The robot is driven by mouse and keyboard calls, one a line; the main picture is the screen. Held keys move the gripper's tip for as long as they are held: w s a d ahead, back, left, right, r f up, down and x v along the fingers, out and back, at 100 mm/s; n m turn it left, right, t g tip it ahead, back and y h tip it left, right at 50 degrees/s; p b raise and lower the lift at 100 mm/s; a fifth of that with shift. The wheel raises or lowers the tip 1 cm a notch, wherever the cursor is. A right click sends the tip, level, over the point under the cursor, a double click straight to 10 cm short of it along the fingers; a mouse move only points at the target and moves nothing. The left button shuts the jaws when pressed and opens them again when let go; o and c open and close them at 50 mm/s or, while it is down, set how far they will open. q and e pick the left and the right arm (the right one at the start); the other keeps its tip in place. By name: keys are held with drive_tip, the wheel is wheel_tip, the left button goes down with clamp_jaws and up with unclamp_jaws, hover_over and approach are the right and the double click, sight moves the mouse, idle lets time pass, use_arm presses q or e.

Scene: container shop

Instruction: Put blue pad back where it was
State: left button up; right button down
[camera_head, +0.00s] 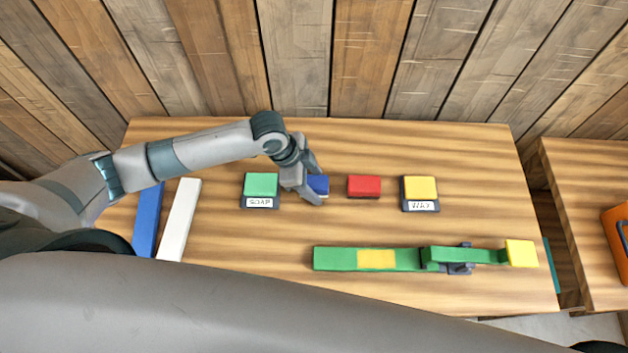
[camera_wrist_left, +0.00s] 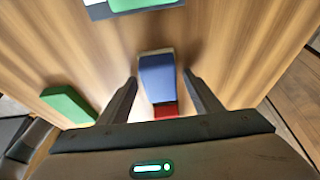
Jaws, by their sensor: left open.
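The blue pad (camera_head: 319,184) lies on the wooden table between the green pad (camera_head: 261,184) and the red pad (camera_head: 364,186); a pale edge shows along one side of it. My left gripper (camera_head: 313,189) is down at the blue pad and partly covers it. In the left wrist view, the blue pad (camera_wrist_left: 157,79) is between the two open fingers (camera_wrist_left: 160,82), with a visible gap on each side. The red pad (camera_wrist_left: 166,111) shows just beyond it, partly hidden by the gripper body. My right gripper is not in view.
The green pad sits on a dark holder labelled SOAP (camera_head: 260,203). A yellow pad (camera_head: 420,188) sits on another labelled holder. A long green bar (camera_head: 335,258) with yellow parts lies at front right. A blue bar (camera_head: 147,220) and white bar (camera_head: 180,220) lie at left.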

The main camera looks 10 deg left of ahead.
use_arm(q)
drive_tip(key=shift+r, duration=0.1)
drive_tip(key=shift+a+r, duration=0.15)
drive_tip(key=shift+r, duration=0.25)
drive_tip(key=w+b+v, duration=0.1)
drive_tip(key=b+v, duration=0.1)
drive_tip(key=v, duration=0.9)
drive_tip(key=shift+s+b, duration=0.35)
drive_tip(key=shift+s, duration=0.15)
drive_tip(key=shift+r, duration=0.1)
